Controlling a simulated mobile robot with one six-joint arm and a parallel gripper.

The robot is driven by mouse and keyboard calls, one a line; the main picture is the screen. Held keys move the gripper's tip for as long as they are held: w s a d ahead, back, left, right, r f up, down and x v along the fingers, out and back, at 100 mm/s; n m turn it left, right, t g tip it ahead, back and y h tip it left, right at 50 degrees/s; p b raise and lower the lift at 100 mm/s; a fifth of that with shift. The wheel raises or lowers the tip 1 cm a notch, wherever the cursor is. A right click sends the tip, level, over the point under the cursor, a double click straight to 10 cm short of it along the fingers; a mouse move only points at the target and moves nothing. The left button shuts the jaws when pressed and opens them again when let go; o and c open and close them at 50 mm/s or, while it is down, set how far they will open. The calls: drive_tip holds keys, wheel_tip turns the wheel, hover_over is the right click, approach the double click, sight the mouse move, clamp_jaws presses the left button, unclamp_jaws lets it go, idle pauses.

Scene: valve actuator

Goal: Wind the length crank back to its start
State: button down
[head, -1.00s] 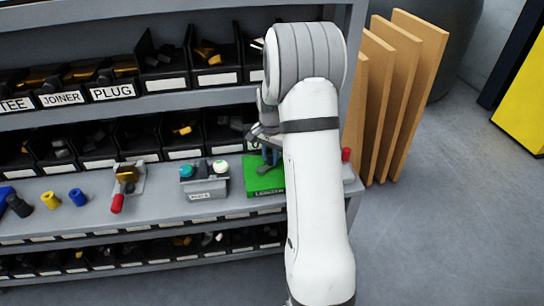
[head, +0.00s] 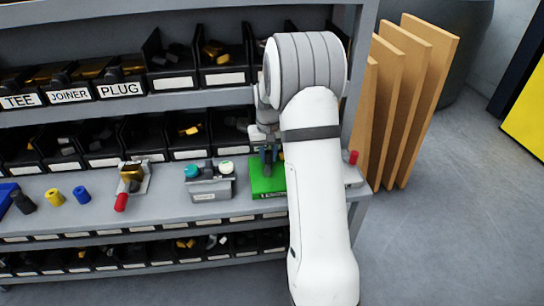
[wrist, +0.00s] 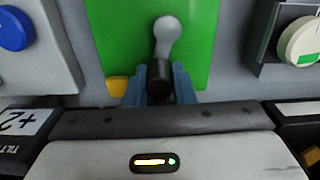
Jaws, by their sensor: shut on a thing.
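The length crank has a grey arm (wrist: 167,38) on a green plate, which shows in the wrist view (wrist: 120,35) and in the head view (head: 262,188). The crank's dark handle (wrist: 158,88) stands between the blue fingers of my gripper (wrist: 159,86), which is shut on it. In the wrist view the grey arm runs from the handle up and slightly right to a rounded end. In the head view my gripper (head: 268,156) is over the green plate, and my arm hides the plate's right part.
A grey box with teal and white knobs (head: 209,183) stands left of the green plate. A red-handled device (head: 121,200) is farther left. A red knob (head: 353,157) is right of my arm. Bins line the shelves behind; wooden boards (head: 415,100) lean at the right.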

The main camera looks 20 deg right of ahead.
sight(266, 152)
drive_tip(key=shift+w+a+n, duration=0.1)
drive_tip(key=shift+a+n, duration=0.25)
drive_tip(key=shift+n, duration=0.65)
drive_tip(key=c, duration=1.2)
unclamp_jaws()
wheel_tip(266, 152, up, 8)
drive_tip(key=shift+f+b, duration=0.1)
drive_tip(key=shift+b, duration=0.3)
